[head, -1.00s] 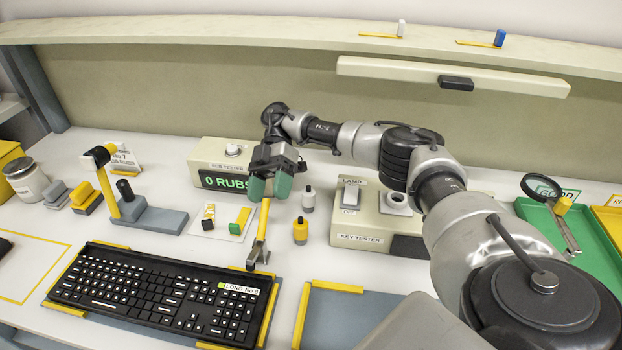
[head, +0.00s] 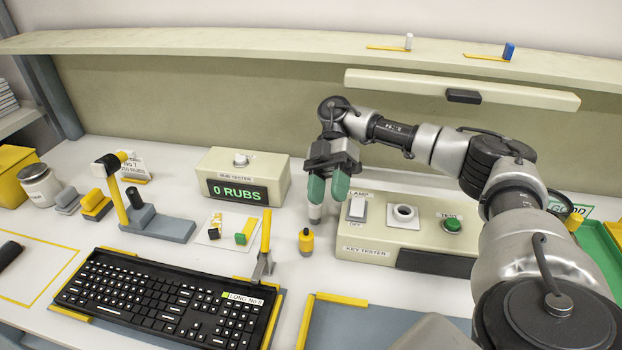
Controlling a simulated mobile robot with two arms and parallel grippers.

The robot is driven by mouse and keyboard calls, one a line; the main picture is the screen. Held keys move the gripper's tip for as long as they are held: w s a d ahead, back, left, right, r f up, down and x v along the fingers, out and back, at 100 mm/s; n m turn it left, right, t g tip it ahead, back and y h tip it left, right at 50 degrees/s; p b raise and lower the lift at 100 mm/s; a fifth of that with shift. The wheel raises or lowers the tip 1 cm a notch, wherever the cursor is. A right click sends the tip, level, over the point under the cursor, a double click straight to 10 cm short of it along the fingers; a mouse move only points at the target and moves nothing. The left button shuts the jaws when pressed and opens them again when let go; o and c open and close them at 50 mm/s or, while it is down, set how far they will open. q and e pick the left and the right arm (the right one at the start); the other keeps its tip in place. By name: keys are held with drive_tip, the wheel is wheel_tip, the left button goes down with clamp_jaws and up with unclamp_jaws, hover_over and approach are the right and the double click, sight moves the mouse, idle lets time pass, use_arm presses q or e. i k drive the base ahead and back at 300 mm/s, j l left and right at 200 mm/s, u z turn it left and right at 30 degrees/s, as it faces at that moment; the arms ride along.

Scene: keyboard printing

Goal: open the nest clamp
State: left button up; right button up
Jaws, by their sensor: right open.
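The nest clamp (head: 265,246) stands at the back right corner of the keyboard nest. Its yellow lever points upright and its grey base sits by the keyboard's edge. A black keyboard (head: 165,302) with a "LONG No 8" label lies in the nest between yellow edge strips. My right gripper (head: 327,190) is open, with green fingertips pointing down. My left gripper is not in view.
A yellow bottle (head: 306,241) stands just right of the clamp. The rub tester (head: 240,178) reads "0 RUBS" behind. The key tester (head: 405,235) is close at the right. A grey stand (head: 155,222) is at the left. An empty blue-grey mat (head: 370,322) lies in front.

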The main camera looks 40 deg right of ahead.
sight(255, 281)
drive_tip(key=k+j, duration=1.2)
drive_tip(key=j, duration=0.2)
